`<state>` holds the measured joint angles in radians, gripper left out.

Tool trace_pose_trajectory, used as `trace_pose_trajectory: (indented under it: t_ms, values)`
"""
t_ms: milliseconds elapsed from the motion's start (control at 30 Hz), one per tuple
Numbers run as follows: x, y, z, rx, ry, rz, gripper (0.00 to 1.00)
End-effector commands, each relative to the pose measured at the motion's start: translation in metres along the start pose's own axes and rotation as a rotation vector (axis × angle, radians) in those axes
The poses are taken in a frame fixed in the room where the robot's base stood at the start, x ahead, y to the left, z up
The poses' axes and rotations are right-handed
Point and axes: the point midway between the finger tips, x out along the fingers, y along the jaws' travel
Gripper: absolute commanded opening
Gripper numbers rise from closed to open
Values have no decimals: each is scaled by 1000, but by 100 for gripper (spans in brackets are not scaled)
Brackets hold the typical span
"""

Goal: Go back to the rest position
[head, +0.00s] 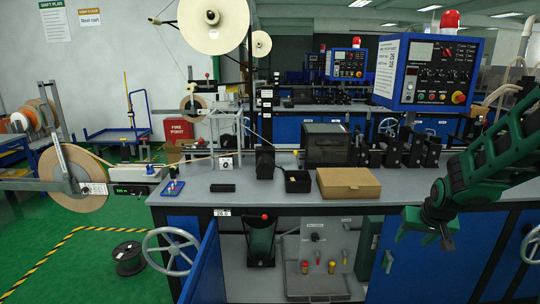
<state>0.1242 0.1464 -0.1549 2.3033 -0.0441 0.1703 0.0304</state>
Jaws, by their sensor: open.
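My gripper (420,240) hangs at the lower right of the head view, at the end of my green arm. It is in front of the blue cabinet doors below the grey bench (232,204). Its jaws are open and nothing shows between them. It is apart from the items on the bench top.
A blue cabinet door (203,270) stands open at the front. A blue control panel (428,72) rises at the right. A black spool (128,258) lies on the green floor.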

Motion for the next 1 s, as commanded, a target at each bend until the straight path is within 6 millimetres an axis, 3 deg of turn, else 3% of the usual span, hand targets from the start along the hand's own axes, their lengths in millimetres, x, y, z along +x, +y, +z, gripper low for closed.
trace_pose_trajectory:
  t_ms: [33, 300, 600, 800, 1000]
  values:
    - [-20, 10, 12, 14, -26, 14, 52]
    - [-108, 53, 97, 101, -209, 77, 52]
    - [-193, 74, 205, 215, -409, 96, 52]
    - [-222, 76, 249, 261, -492, 89, 52]
    - [-229, 76, 259, 271, -514, 87, 52]
